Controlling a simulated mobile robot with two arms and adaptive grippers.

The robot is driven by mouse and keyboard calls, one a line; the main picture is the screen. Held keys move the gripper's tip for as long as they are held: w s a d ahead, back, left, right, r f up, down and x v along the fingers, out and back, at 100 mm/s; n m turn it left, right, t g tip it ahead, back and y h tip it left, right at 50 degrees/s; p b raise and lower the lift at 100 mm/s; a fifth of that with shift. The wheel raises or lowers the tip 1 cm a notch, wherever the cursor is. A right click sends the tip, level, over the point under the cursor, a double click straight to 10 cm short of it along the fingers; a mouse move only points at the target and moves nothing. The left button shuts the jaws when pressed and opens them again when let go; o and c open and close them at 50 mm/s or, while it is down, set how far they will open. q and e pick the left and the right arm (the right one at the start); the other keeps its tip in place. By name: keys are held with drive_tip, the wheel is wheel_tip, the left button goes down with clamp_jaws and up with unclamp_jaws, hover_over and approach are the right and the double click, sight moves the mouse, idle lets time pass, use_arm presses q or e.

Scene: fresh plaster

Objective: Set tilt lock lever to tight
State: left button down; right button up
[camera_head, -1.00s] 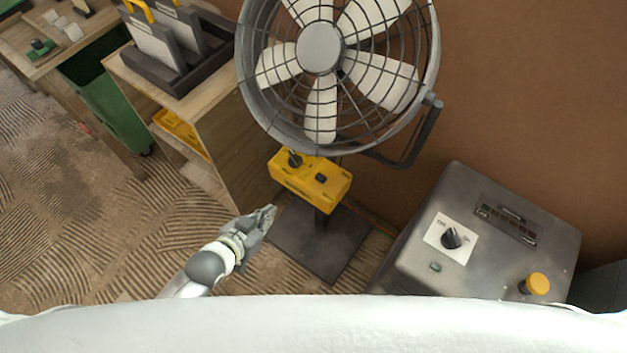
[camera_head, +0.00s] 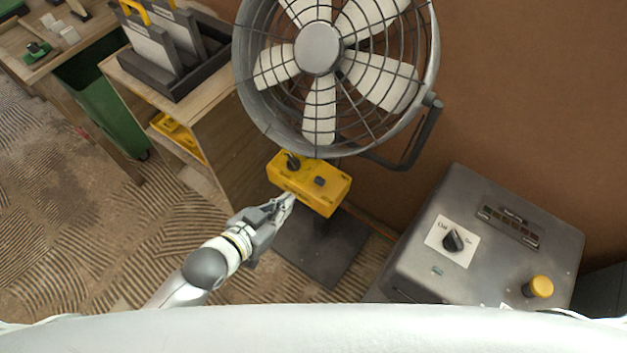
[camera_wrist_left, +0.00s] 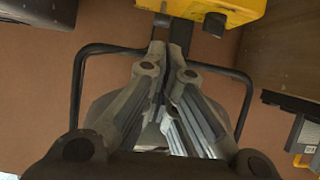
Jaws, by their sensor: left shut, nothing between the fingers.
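The fan (camera_head: 318,48) stands on a post with a dark base plate (camera_head: 318,245), and a yellow control box (camera_head: 322,192) sits on the post below the fan cage. The box carries a black knob (camera_head: 293,163) and a small black switch (camera_head: 319,181). A dark bracket (camera_head: 428,130) with a handle-like end is at the fan's right side; I cannot tell which part is the tilt lock lever. My left gripper (camera_head: 287,201) is shut and empty, just in front of the box's lower left side. The box (camera_wrist_left: 215,8) tops the left wrist view, beyond the fingers (camera_wrist_left: 170,55). My right gripper is not in view.
A grey metal cabinet (camera_head: 400,270) with a dial (camera_head: 453,240) and a yellow button (camera_head: 538,287) stands at the right. A wooden shelf (camera_head: 232,130) with a dark rack stands left of the fan. Ridged floor (camera_head: 60,230) is open at the left.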

sight(321, 182)
use_arm(q)
drive_tip(key=x, duration=1.3)
drive_tip(key=shift+s, duration=0.1)
drive_tip(key=shift+a, duration=0.1)
